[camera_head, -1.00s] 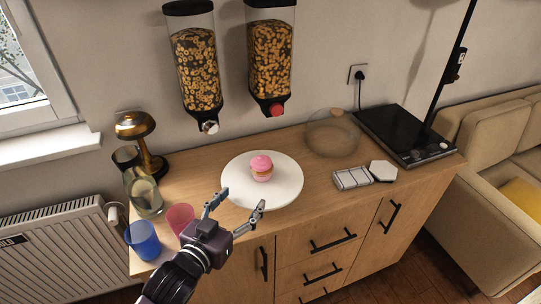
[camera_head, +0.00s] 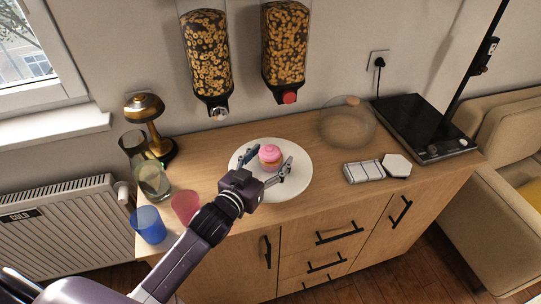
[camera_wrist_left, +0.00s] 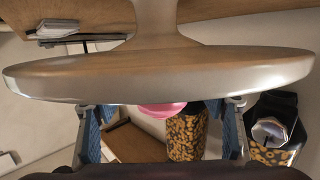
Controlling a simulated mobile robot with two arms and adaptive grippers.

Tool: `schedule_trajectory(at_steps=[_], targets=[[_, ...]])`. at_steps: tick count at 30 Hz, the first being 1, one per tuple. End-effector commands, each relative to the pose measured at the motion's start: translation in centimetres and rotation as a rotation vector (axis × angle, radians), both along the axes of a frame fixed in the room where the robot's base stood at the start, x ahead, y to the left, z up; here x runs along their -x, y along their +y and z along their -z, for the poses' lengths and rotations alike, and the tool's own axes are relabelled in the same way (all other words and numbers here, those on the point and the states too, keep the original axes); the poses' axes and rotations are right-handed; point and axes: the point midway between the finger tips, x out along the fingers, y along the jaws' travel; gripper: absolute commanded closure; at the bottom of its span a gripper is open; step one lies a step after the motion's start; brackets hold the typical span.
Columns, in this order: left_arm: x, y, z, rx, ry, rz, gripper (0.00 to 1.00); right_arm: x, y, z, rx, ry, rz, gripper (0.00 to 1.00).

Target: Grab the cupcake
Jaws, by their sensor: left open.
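The cupcake (camera_head: 270,154), with pink frosting, stands upright on a round white stand (camera_head: 297,184) on the counter. My left gripper (camera_head: 267,162) is open, with its fingertips over the stand, one on each side of the cupcake in the head view. I cannot tell if they touch it. In the left wrist view, which looks upside down, the stand's edge (camera_wrist_left: 160,82) covers much of the picture. A bit of the pink cupcake (camera_wrist_left: 162,109) shows past that edge, between the blue-padded fingers (camera_wrist_left: 163,128). My right gripper is not in view.
A pink cup (camera_head: 184,205) and a blue cup (camera_head: 148,225) stand left of my arm, near a glass jar (camera_head: 153,180) and a gold lamp (camera_head: 146,108). A glass dome (camera_head: 347,127) stands behind right. Cereal dispensers (camera_head: 205,50) hang above.

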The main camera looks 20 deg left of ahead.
Motion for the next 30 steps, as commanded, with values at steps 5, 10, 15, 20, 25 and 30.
schedule_trajectory(at_steps=[5,10,15,20,25,30], targets=[[-0.1,0.0,0.1,0.0,0.001,0.0,0.35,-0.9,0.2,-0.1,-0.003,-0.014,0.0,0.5],[-0.1,0.0,0.1,0.0,0.001,0.0,0.47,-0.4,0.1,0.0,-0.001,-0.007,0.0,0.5],[-0.1,0.0,0.1,-0.001,0.001,0.0,0.6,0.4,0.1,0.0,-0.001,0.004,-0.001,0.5],[-0.1,0.0,0.0,-0.001,0.0,0.0,0.61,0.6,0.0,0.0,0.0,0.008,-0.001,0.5],[-0.1,0.0,-0.1,-0.001,-0.001,0.0,0.61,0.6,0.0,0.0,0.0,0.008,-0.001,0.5],[-0.2,0.0,-1.3,-0.002,-0.004,0.0,0.61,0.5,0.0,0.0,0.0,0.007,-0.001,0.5]])
